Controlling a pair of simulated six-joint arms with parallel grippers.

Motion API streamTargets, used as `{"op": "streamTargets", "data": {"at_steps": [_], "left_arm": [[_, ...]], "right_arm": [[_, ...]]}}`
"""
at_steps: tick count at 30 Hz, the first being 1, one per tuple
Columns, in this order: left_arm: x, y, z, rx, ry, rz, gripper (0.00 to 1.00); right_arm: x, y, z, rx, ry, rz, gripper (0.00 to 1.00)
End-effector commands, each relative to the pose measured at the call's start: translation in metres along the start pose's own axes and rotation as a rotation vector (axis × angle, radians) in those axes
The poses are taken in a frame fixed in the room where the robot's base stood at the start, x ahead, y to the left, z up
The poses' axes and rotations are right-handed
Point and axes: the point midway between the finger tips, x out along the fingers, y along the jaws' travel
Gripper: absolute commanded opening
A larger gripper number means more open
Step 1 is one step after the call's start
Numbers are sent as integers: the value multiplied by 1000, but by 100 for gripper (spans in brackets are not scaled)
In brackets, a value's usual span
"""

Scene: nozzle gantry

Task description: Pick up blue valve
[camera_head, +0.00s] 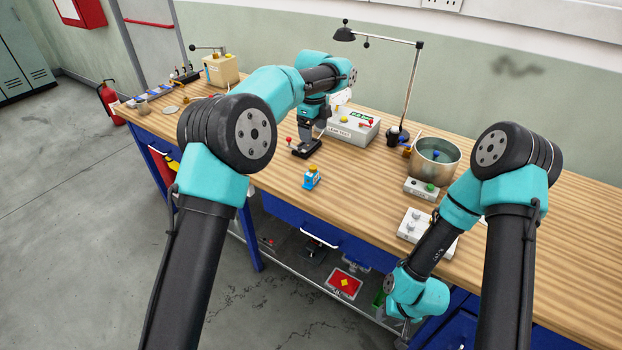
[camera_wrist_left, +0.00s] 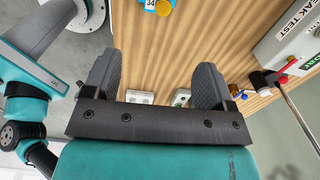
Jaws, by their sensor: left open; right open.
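A small blue piece (camera_head: 436,154) sits inside the round metal bowl (camera_head: 455,167) at the right of the bench; it is too small to tell whether it is a valve. My left gripper (camera_head: 307,130) is above the bench behind that object. Its two fingers are open and empty in the left wrist view (camera_wrist_left: 155,82). My right gripper (camera_head: 402,322) hangs low by the bench front, mostly hidden.
A leak test box (camera_head: 350,128) stands close to my left gripper, with a desk lamp (camera_head: 413,80) beside it. A black fixture with a red knob (camera_head: 303,149) is under the gripper. Pale switch boxes (camera_head: 422,189) lie before the bowl. The bench front is mostly free.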

Motion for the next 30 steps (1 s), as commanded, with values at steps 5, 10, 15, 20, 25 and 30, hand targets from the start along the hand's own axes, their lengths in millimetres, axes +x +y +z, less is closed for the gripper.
{"op": "streamTargets", "data": {"at_steps": [5, 10, 15, 20, 25, 30], "left_arm": [[1, 0, 0, 0, 0, 0, 78], [6, 0, 1, 0, 0, 1, 78], [26, 1, 1, 1, 0, 3, 78], [54, 1, 1, 1, 0, 3, 78], [83, 1, 1, 0, -1, 3, 78], [110, 1, 1, 0, 0, 3, 78]], "right_arm": [[0, 0, 0, 0, 0, 0, 43], [0, 0, 0, 0, 0, 0, 43], [0, 0, 0, 0, 0, 0, 43], [0, 0, 0, 0, 0, 0, 43], [0, 0, 0, 0, 0, 0, 43], [0, 0, 0, 0, 0, 0, 43]]}}
